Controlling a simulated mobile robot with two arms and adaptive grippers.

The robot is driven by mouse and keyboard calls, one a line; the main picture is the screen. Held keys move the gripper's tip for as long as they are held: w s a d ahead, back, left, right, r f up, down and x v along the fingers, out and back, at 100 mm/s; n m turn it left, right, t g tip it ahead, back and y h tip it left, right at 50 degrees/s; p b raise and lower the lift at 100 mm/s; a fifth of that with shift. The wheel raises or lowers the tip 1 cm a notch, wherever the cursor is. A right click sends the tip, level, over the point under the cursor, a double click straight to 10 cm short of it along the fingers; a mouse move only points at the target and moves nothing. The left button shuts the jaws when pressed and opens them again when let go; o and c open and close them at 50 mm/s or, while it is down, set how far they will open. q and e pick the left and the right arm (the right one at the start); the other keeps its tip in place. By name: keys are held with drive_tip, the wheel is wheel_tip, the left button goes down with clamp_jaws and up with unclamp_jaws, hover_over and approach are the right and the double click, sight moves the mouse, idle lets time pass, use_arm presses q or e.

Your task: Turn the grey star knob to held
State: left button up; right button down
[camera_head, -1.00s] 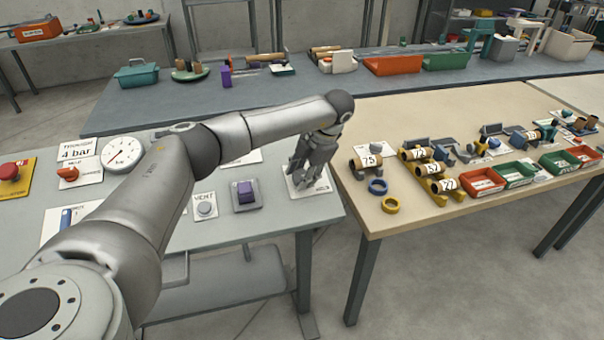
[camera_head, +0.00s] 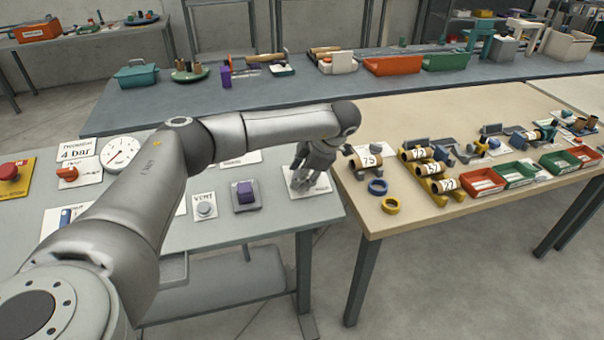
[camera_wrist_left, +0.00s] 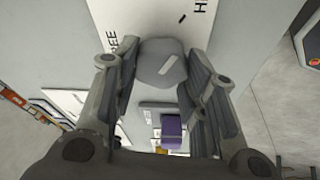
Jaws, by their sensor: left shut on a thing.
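The grey star knob (camera_wrist_left: 160,66) sits between the fingers of my left gripper (camera_wrist_left: 162,82) in the left wrist view. A pale line on its top leans toward the upper right of that picture. Its white plate (camera_head: 322,187) lies at the right end of the grey table. Part of "FREE" shows left of the knob and an "H" at the upper right, with a short dark mark beside it. My left gripper (camera_head: 303,180) is shut on the knob and points down at the plate in the head view, hiding most of the knob. My right gripper is not in view.
A purple block on a dark base (camera_head: 245,195) and a grey VENT button (camera_head: 205,208) stand left of the plate. A wooden table (camera_head: 400,225) with rolls and bins adjoins at right. Open floor lies in front.

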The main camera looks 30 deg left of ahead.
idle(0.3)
use_arm(q)
drive_tip(key=o, duration=1)
drive_tip(key=v, duration=1.2)
